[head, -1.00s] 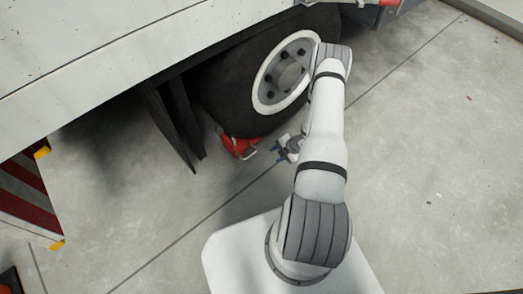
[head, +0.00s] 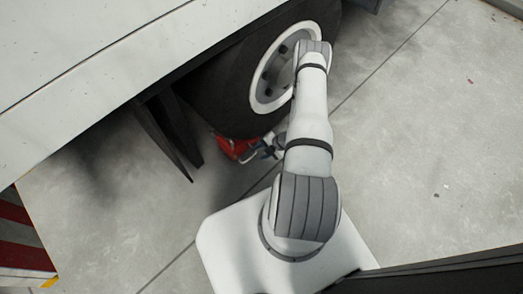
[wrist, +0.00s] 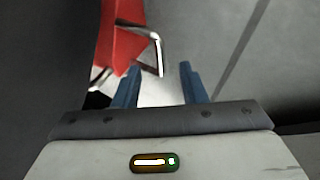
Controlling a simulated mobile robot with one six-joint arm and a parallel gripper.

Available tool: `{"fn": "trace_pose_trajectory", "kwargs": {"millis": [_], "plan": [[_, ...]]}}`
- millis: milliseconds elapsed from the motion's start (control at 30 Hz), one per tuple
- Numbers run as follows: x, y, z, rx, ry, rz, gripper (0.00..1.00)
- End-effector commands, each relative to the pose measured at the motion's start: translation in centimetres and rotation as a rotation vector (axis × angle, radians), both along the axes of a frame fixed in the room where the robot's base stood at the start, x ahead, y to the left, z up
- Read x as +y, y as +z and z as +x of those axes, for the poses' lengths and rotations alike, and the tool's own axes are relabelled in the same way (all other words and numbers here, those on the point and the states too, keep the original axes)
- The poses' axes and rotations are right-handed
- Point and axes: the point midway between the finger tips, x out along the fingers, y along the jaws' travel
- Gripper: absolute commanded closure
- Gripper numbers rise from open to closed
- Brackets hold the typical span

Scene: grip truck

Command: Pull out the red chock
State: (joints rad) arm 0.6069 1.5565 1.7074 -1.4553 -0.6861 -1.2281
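The red chock (head: 233,147) sits on the floor against the bottom of the truck's wheel (head: 222,100). In the wrist view the red chock (wrist: 120,38) is at the upper left, with a metal handle (wrist: 150,40) sticking out from its side. My gripper (head: 273,150) is low, close beside the chock. In the wrist view its two blue fingers (wrist: 160,82) are apart, with floor between them. Part of the chock is cut off in the wrist view.
The truck's pale side (head: 90,60) overhangs the wheel. Dark flaps (head: 168,135) hang left of the wheel. A red and white striped board (head: 18,235) is at the lower left. Concrete floor (head: 430,130) is clear to the right.

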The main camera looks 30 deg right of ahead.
Motion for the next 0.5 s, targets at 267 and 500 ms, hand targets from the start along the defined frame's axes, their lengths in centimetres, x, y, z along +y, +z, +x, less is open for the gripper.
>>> {"fn": "trace_pose_trajectory", "kwargs": {"millis": [267, 500], "plan": [[1.3, -2.7, 0.9, 0.001, -0.007, 0.001, 0.62], [2.9, -5.3, 2.1, 0.0, -0.011, -0.001, 0.62]]}}
